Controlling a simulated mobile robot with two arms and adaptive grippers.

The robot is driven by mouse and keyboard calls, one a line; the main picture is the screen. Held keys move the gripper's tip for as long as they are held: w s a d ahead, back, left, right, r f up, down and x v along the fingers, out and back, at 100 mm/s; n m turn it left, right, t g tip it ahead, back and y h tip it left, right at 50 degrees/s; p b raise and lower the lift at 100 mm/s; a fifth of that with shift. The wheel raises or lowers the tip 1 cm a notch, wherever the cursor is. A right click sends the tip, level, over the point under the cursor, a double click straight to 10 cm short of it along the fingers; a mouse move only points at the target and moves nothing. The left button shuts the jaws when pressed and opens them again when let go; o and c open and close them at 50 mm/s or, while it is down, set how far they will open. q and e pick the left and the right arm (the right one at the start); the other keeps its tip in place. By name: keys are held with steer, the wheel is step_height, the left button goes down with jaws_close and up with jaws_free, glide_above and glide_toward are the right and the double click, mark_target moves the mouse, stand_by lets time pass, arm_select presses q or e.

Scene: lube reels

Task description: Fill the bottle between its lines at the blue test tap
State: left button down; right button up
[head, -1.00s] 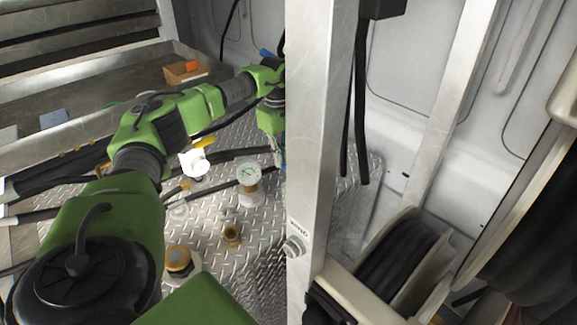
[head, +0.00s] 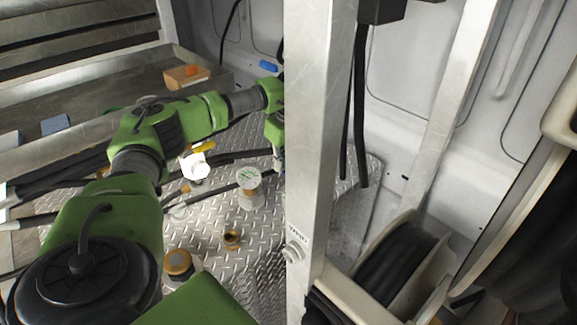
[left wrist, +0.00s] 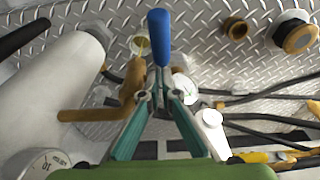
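A blue lever handle (left wrist: 160,38) stands at the top centre of the left wrist view, beside a brass tap (left wrist: 130,82). Below the tap outlet is a small pale-rimmed vessel (left wrist: 140,45) with yellow liquid, seen from above. It may be the bottle; its lines and level cannot be read. My left gripper (left wrist: 160,88) has its teal fingers drawn together, tips at the near end of the blue handle. I cannot tell whether they pinch it or only touch it. In the head view the metal post hides most of this gripper. My right gripper is not in view.
A tall metal post (head: 312,130) stands right of my arm. A hose reel (head: 395,270) is at lower right. Black hoses cross the deck.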

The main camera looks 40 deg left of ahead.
arm_select(q)
steer(key=shift+s+d+f+y, duration=0.15)
steer(key=shift+s+f+y, duration=0.1)
steer(key=shift+f+y, duration=0.2)
steer(key=shift+d+f+y, duration=0.2)
steer(key=shift+d+y, duration=0.1)
steer(key=shift+y, duration=0.65)
steer(key=c, duration=2.2)
jaws_free()
steer(key=shift+a+r, duration=0.1)
